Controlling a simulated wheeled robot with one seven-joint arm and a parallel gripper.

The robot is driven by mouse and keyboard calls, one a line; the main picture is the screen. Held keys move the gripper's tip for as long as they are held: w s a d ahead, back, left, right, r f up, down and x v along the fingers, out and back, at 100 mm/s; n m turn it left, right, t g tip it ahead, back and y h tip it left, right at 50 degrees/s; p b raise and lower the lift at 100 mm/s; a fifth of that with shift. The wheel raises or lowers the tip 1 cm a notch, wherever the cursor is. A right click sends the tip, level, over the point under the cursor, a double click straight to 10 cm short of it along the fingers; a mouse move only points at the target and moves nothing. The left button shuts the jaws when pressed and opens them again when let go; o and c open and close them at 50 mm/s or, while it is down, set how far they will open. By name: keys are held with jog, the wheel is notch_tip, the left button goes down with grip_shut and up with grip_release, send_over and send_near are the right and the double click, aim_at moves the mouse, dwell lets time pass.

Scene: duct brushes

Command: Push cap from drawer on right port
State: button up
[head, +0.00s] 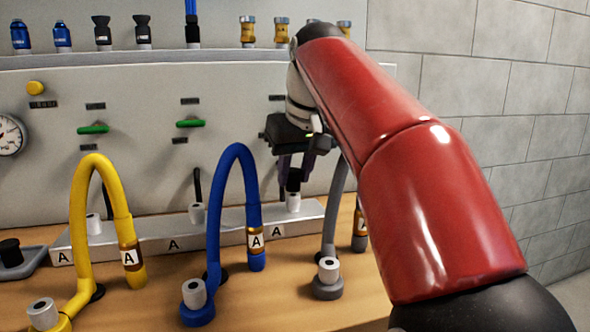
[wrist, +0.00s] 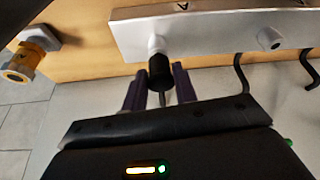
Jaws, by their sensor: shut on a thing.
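A black cap (head: 293,181) is between the purple fingers of my gripper (head: 295,172), which is shut on it. The right port (head: 293,203) is a white nozzle on the grey metal bar (head: 225,222), directly below the cap. In the wrist view, the cap (wrist: 160,75) is in line with the port (wrist: 157,44) and its end meets it. How far the cap is seated cannot be told. My gripper (wrist: 160,88) shows one finger on each side of the cap. A grey tray (head: 28,264) at the far left holds another black cap (head: 10,250).
The middle port (head: 197,213) and left port (head: 93,224) on the bar have no cap. Yellow (head: 80,200), blue (head: 214,210) and grey (head: 334,215) hoses arch in front of the bar. A panel with green handles (head: 190,123) stands behind.

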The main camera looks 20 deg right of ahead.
jog(key=shift+f+b, duration=0.35)
jog(key=shift+f, duration=0.1)
jog(key=o, duration=1.1)
jog(key=shift+c, duration=0.2)
jog(key=shift+r, duration=0.15)
jog(key=p+v, duration=0.2)
jog(key=v, duration=0.5)
jog(key=shift+s+r, duration=0.2)
jog(key=shift+r, duration=0.05)
